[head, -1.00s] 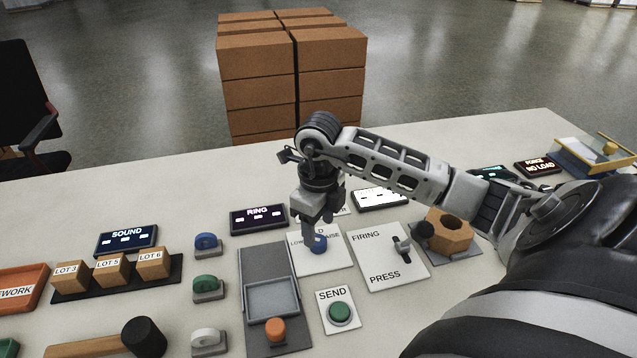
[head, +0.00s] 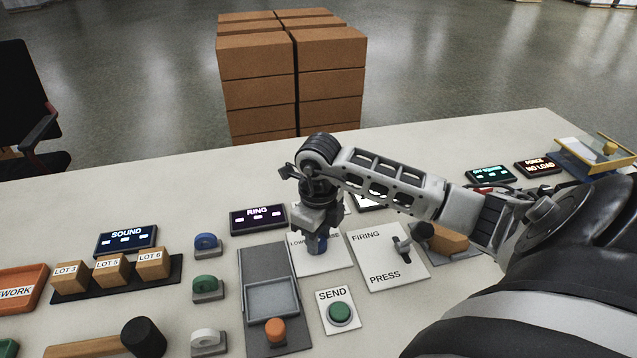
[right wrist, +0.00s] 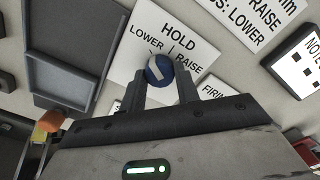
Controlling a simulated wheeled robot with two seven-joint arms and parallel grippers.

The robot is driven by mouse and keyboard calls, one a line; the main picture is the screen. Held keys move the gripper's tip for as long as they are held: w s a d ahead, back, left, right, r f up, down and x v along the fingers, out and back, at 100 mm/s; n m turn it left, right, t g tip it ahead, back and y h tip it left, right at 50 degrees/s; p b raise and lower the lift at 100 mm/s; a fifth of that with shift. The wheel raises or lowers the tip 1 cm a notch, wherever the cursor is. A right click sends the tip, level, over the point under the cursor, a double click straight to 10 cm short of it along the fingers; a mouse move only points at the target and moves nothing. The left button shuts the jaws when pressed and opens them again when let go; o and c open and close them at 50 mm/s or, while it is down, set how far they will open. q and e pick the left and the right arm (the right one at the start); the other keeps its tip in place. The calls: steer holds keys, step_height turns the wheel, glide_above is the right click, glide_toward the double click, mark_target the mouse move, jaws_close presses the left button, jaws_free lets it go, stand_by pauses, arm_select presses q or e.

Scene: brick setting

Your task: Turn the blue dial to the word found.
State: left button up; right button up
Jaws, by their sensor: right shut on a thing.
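The blue dial (head: 322,244) sits on a white plate (head: 335,261) near the middle of the table. In the right wrist view the dial (right wrist: 160,70) carries a white stripe, and its plate (right wrist: 142,40) reads HOLD, LOWER and RAISE. I cannot tell which word the stripe points at. My right gripper (head: 317,238) is down at the dial and shut on it. In the right wrist view its two fingers (right wrist: 163,84) stand on either side of the dial. A note card (right wrist: 262,14), partly cut off, shows RAISE and LOWER. My left gripper is not in view.
Right of the dial is a FIRING/PRESS lever plate (head: 388,262). In front is a green SEND button (head: 340,313); left is a grey panel (head: 258,257) with an orange knob (head: 275,330). A RING display (head: 258,219) stands behind. My right arm crosses above the table's right side.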

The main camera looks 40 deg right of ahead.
steer(key=shift+m, duration=0.3)
steer(key=m, duration=0.5)
steer(key=shift+r+p, duration=0.1)
steer(key=shift+p, duration=0.3)
steer(key=m+p, duration=0.1)
steer(key=m, duration=0.5)
steer(key=shift+w, duration=0.1)
steer(key=o, duration=1)
steer(key=shift+c, duration=0.2)
step_height(320, 180, up, 16)
